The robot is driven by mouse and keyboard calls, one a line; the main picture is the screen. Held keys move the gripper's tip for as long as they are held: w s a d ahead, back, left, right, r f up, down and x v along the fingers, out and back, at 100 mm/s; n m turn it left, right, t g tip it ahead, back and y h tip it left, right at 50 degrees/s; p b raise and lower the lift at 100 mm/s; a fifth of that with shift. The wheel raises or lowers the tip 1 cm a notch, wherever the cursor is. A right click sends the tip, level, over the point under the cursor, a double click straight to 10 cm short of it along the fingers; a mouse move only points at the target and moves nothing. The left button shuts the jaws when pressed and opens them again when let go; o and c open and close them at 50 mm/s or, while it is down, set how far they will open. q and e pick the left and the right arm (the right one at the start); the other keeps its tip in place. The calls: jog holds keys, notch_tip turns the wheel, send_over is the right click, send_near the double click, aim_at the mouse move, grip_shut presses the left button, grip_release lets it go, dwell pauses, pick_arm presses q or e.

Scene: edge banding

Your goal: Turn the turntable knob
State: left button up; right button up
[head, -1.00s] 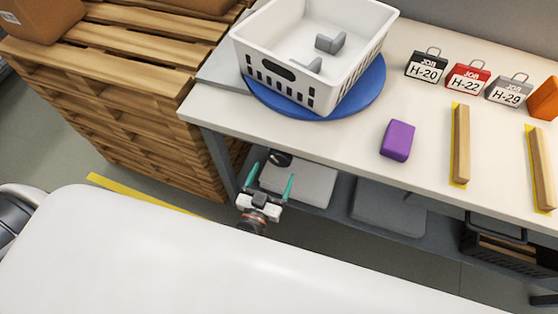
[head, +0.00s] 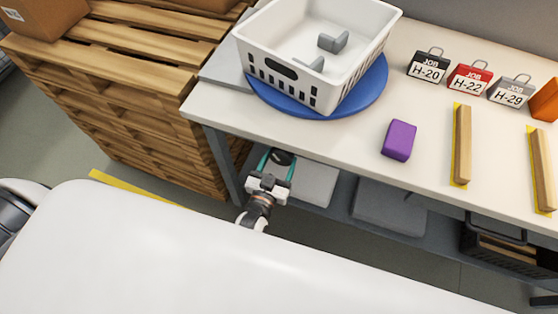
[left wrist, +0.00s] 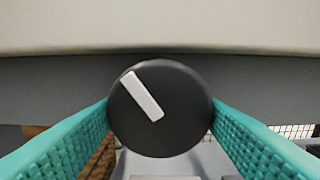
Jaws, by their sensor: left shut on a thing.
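The turntable knob (left wrist: 175,122) is a round black dial with a white pointer bar, below the table edge in the left wrist view. The bar tilts, its top end toward the left. In the head view the knob (head: 281,157) shows as a dark disc under the table's front edge. My left gripper (head: 277,160) is shut on it, with one teal finger on each side; the fingers also show in the left wrist view (left wrist: 160,120). The blue turntable (head: 360,95) lies on the table and carries a white basket (head: 300,85). My right gripper is not in view.
The table (head: 330,135) also holds a purple block (head: 399,140), wooden strips (head: 462,145) and several job tags (head: 427,66). Wooden pallets (head: 130,110) stand close at the left. Under the table is a shelf with grey panels (head: 385,205).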

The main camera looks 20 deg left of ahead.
pick_arm(q)
jog(key=shift+n, duration=0.8)
jog(key=n, duration=0.6)
jog(key=shift+d, duration=0.1)
jog(key=shift+r+n, duration=0.1)
jog(key=shift+n, duration=1.4)
